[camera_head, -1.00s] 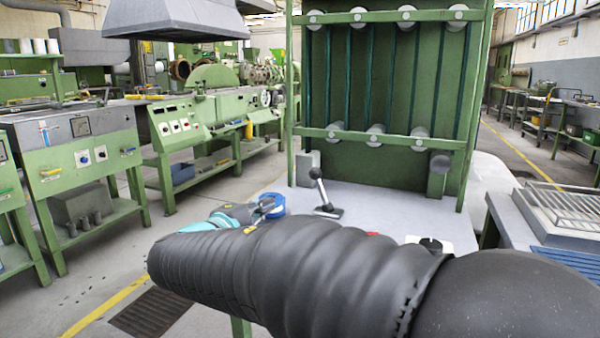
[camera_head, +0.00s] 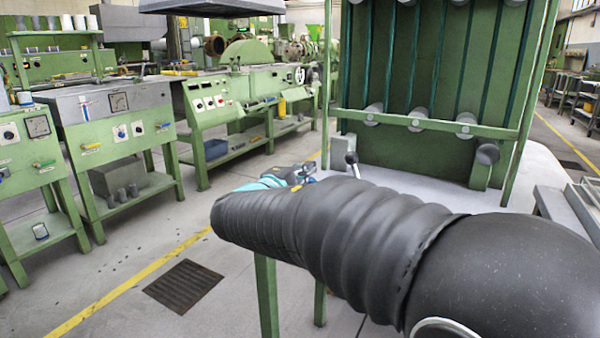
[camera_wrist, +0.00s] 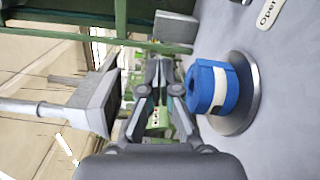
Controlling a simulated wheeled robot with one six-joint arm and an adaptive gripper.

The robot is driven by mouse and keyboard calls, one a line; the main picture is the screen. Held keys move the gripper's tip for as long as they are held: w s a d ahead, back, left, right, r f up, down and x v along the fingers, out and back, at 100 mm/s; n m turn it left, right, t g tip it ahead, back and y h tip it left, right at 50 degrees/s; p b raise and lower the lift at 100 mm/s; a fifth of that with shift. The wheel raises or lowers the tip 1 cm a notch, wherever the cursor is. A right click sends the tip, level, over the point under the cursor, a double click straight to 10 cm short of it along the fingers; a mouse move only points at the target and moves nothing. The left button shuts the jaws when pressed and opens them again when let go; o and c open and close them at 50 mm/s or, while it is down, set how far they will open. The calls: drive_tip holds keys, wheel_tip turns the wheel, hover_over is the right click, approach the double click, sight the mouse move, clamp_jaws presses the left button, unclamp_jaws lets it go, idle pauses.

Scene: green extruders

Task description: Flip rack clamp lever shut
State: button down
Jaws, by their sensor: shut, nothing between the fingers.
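The clamp lever shows in the head view as a dark ball knob (camera_head: 352,158) on a short stem beside the green rack (camera_head: 440,127). Its lower part and base are hidden behind my arm. I cannot make the lever out in the wrist view. My gripper (camera_wrist: 160,72) is shut and empty in the wrist view. In the head view my gripper (camera_head: 298,173) is small and partly hidden by my arm, left of the lever knob in the picture.
A blue cylinder (camera_wrist: 208,88) with a white band stands on a silver disc (camera_wrist: 243,95) right of my fingers in the wrist view. An "Open" label (camera_wrist: 268,12) lies on the pale surface. A grey block (camera_head: 342,150) stands by the rack. Machines line the left; floor between is clear.

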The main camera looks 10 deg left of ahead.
sight(356, 175)
drive_tip(key=x, duration=0.5)
drive_tip(key=shift+p, duration=0.35)
drive_tip(key=shift+s+d+r, duration=0.15)
drive_tip(key=shift+s+d, duration=0.05)
drive_tip(key=shift+d, duration=0.4)
drive_tip(key=shift+s+d+r, duration=0.15)
drive_tip(key=shift+s+d, duration=0.1)
drive_tip(key=shift+d, duration=1)
drive_tip(key=shift+s+d, duration=0.1)
